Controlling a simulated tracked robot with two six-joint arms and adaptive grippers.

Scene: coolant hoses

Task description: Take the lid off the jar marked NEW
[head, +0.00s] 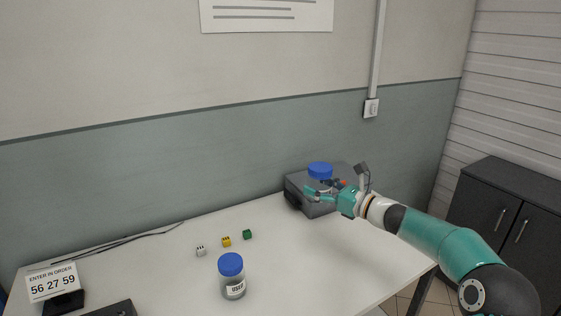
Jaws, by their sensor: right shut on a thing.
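A blue lid (320,170) shows just above the fingers of my right gripper (320,192), at the grey box. My right gripper is shut on what looks like the clear jar under this lid. The jar's body is hard to make out against the grey, and no label on it can be read. Another clear jar (234,290) with a blue lid (231,264) stands upright on the table at the front; its label reads USED. My left gripper is not in view.
A grey box (296,190) sits at the table's back right, behind my gripper. White, yellow (226,241) and green dice lie mid-table. A number sign (52,283) stands at the left on the white table (310,260). The table's right front is clear.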

